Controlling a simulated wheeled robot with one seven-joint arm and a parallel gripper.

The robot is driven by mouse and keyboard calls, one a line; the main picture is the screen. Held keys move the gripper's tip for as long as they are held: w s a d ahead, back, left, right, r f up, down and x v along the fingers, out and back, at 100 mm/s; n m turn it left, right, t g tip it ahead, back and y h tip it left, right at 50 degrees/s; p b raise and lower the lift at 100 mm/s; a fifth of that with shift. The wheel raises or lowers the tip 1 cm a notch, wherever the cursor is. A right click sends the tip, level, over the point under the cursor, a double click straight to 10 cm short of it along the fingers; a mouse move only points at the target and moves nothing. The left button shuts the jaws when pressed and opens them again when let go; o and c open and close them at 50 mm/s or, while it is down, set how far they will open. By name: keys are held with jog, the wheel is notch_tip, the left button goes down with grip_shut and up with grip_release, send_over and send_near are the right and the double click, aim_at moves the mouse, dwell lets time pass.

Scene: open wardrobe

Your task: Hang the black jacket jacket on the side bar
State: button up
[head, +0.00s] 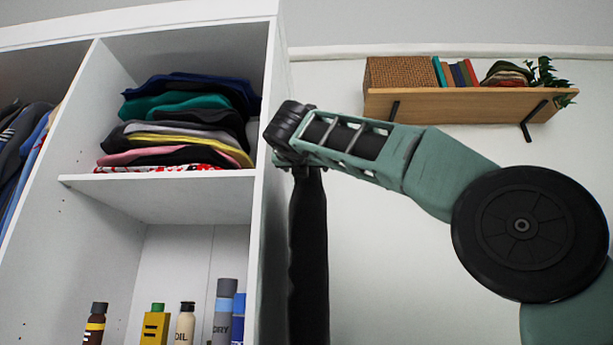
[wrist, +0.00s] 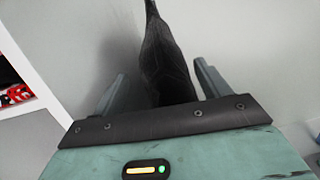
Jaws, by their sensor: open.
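The black jacket (head: 309,255) hangs down as a narrow dark shape beside the outer right side of the white wardrobe (head: 270,120). My gripper (head: 290,158) is at the top of the jacket, by the wardrobe's side panel. In the wrist view, my gripper (wrist: 160,88) has its two fingers apart. The jacket (wrist: 166,58) shows between them, with a gap on each side. The side bar and any hanger cannot be made out; my gripper covers the top of the jacket in the head view.
A stack of folded clothes (head: 180,125) fills the upper shelf. Several bottles (head: 185,322) stand in the lower compartment. More clothes (head: 20,145) hang at the far left. A wooden wall shelf (head: 460,106) with books and a plant is above my arm. The wall right of the jacket is bare.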

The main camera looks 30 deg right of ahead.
jog(key=b+v, duration=0.2)
jog(key=v, duration=1)
jog(key=shift+s+a+b, duration=0.2)
jog(key=shift+s+b, duration=0.05)
jog(key=shift+b, duration=0.15)
